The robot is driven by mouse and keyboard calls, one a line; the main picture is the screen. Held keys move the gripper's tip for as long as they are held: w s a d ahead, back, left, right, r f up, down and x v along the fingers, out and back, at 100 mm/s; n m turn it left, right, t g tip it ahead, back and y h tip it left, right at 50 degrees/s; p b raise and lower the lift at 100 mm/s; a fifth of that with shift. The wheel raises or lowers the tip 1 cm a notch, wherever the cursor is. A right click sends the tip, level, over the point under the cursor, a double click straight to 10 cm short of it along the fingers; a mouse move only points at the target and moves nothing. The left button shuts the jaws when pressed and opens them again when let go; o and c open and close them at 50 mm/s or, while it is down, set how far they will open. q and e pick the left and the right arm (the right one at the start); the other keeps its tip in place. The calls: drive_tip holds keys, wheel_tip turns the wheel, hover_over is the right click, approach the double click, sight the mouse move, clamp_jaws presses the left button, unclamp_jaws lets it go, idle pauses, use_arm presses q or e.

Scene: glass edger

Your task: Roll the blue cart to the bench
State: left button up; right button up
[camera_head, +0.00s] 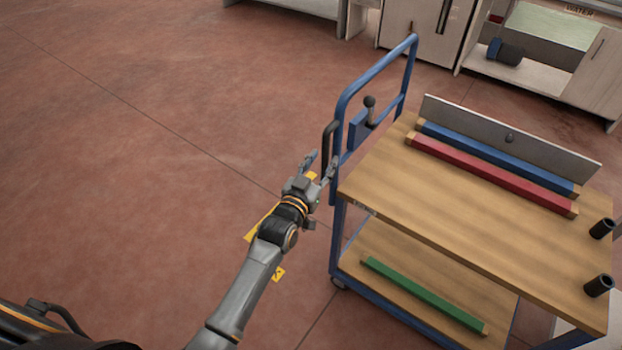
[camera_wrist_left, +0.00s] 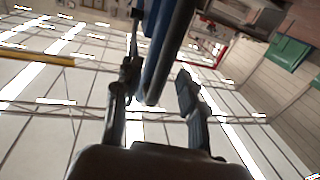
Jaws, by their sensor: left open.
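The blue cart (camera_head: 450,227) stands at the right in the head view, with a wooden top shelf, a lower shelf and a blue tubular handle frame (camera_head: 345,95) at its left end. A black grip (camera_head: 326,150) is on the near side of the frame, and a black-knobbed lever (camera_head: 370,102) is beside it. My left gripper (camera_head: 322,163) is open close to the handle frame. In the left wrist view the open fingers (camera_wrist_left: 158,98) point at a dark and blue post (camera_wrist_left: 166,50), which shows between them; I cannot tell whether they touch it. My right gripper is not in view.
Blue (camera_head: 490,155) and red (camera_head: 490,174) bars lie on the cart top, a green bar (camera_head: 422,294) below. Pale cabinets (camera_head: 425,28) and an open-fronted bench unit (camera_head: 545,50) stand behind. Yellow marks (camera_head: 262,225) are on the floor. The floor at left is clear.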

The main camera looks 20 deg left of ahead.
use_arm(q)
drive_tip(key=s+a, duration=0.1)
drive_tip(key=s, duration=0.7)
drive_tip(key=s+a+f+g, duration=0.1)
drive_tip(key=s+f+g, duration=0.3)
drive_tip(key=f, duration=0.7)
drive_tip(key=s+f+g+y, duration=0.15)
drive_tip(key=s+f, duration=0.45)
drive_tip(key=f, duration=0.6)
drive_tip(key=s+a+f+g, duration=0.1)
drive_tip(key=s+f+g, duration=0.25)
drive_tip(key=f, duration=0.75)
drive_tip(key=s+a+f+g, duration=0.2)
drive_tip(key=s+f, duration=0.3)
drive_tip(key=s, duration=0.6)
drive_tip(key=s+a+f+g+y, duration=0.1)
drive_tip(key=s+a+f+g, duration=0.1)
drive_tip(key=s+f, duration=0.4)
drive_tip(key=s+a+f+g, duration=0.2)
drive_tip(key=s+f, duration=0.4)
drive_tip(key=s, duration=1)
drive_tip(key=shift+a+f+m+g, duration=0.15)
drive_tip(key=shift+a+m+g, duration=0.15)
drive_tip(key=shift+g, duration=0.6)
drive_tip(key=shift+w+d, duration=0.1)
